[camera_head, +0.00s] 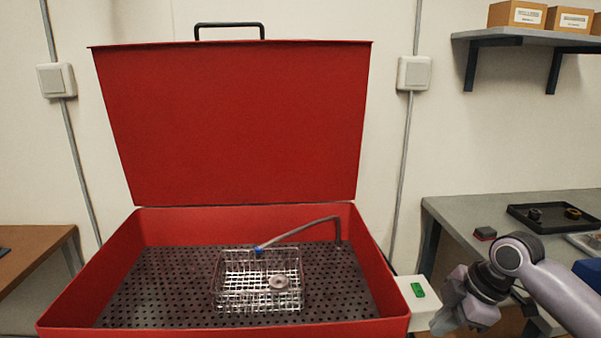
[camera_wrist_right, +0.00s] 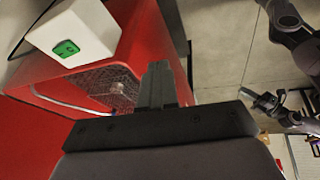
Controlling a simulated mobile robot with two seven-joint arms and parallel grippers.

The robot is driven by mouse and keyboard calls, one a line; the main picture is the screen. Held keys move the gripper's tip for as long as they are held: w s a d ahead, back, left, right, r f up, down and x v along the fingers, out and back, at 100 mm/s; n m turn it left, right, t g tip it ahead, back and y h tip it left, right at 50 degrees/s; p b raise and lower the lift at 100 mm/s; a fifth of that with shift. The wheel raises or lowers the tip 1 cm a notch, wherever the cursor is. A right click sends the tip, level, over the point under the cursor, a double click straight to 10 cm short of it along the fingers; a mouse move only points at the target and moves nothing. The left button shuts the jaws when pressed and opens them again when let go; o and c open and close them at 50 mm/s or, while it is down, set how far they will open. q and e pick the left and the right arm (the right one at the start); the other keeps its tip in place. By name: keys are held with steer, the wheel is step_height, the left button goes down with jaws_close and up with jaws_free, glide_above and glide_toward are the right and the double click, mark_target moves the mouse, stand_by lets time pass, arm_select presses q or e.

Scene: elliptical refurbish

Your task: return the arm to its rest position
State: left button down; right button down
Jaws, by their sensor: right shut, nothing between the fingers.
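My right gripper (camera_head: 455,312) is at the lower right in the head view, just right of the red parts washer and its white switch box. In the right wrist view its fingers (camera_wrist_right: 158,82) are together, with nothing between them. My right arm comes in from the right edge in the head view. My left gripper does not clearly show in the head view.
The red washer (camera_head: 48,318) has its lid (camera_head: 235,125) standing open. A wire basket (camera_head: 232,300) with a round metal part (camera_head: 278,282) sits inside on the perforated floor. The switch box (camera_head: 423,312) has a green button. A grey bench (camera_head: 450,207) with a black tray (camera_head: 520,222) stands at right.

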steer(key=s+a+f+m+t+y, duration=0.15)
steer(key=s+a+f+m, duration=0.25)
steer(key=f, duration=0.4)
steer(key=s+a+f+m+t+h, duration=0.1)
steer(key=s+a+f+m+t, duration=0.25)
steer(key=f, duration=0.55)
steer(key=s+d+f+m+t+h, duration=0.1)
steer(key=s+f+m, duration=0.1)
steer(key=s, duration=0.5)
steer(key=s+d+f+m+t+h, duration=0.1)
steer(key=s+f+m+t, duration=0.1)
steer(key=s+m, duration=0.3)
steer(key=s, duration=0.3)
steer(key=shift+s, duration=0.15)
